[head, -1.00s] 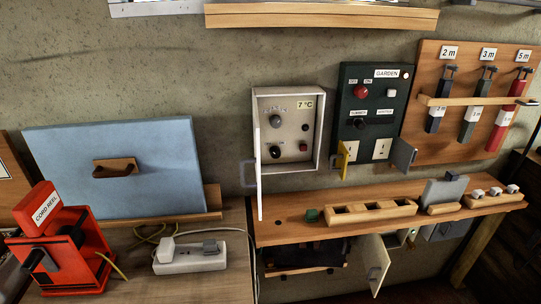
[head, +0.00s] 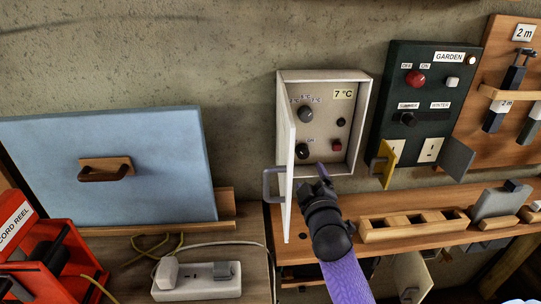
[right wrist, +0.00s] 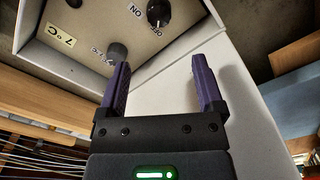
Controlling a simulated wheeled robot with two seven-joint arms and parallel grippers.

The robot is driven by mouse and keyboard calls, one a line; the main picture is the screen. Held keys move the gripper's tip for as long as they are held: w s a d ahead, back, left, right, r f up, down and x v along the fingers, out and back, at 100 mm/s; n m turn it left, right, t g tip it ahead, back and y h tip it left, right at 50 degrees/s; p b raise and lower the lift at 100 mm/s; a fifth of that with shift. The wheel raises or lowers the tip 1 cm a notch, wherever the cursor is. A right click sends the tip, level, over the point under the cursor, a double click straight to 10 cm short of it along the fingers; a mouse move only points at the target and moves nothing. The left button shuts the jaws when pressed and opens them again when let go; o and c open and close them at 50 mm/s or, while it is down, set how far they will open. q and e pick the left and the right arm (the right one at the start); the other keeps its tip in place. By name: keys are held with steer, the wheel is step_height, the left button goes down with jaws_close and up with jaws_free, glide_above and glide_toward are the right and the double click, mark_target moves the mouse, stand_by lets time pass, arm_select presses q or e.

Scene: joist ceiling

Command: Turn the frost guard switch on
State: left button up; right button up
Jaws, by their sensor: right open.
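The white metal box (head: 366,120) with the 7 °C label hangs on the wall with its door (head: 288,175) open to the left. Inside, a black rotary switch (head: 302,151) with OFF/ON marks sits at lower left, below a dial (head: 305,114). In the right wrist view the switch (right wrist: 158,12) is at the top, beyond the fingertips, and the dial (right wrist: 117,52) is by the left finger. My right gripper (head: 322,172) is open and empty, just below and in front of the box, apart from the switch. My left gripper is out of view.
The open door (right wrist: 190,85) is close beside my right fingers. A green GARDEN panel (head: 425,85) hangs to the right. A wooden shelf (head: 380,205) with a block rack runs below. A blue board (head: 150,140) and a red cord reel (head: 30,240) are at left.

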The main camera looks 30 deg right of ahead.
mark_target(302, 155)
steer(key=b+x, duration=0.2)
steer(key=x, duration=0.6)
steer(key=shift+d+f+b, duration=0.15)
steer(key=shift+f+b, duration=0.05)
steer(key=shift+b, duration=0.2)
steer(key=shift+w+d, duration=0.2)
steer(key=shift+w, duration=0.15)
steer(key=shift+w+r, duration=0.1)
steer(key=shift+w, duration=0.1)
steer(key=c, duration=1)
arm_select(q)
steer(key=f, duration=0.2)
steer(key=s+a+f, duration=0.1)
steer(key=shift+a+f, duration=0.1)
arm_select(e)
jaws_close()
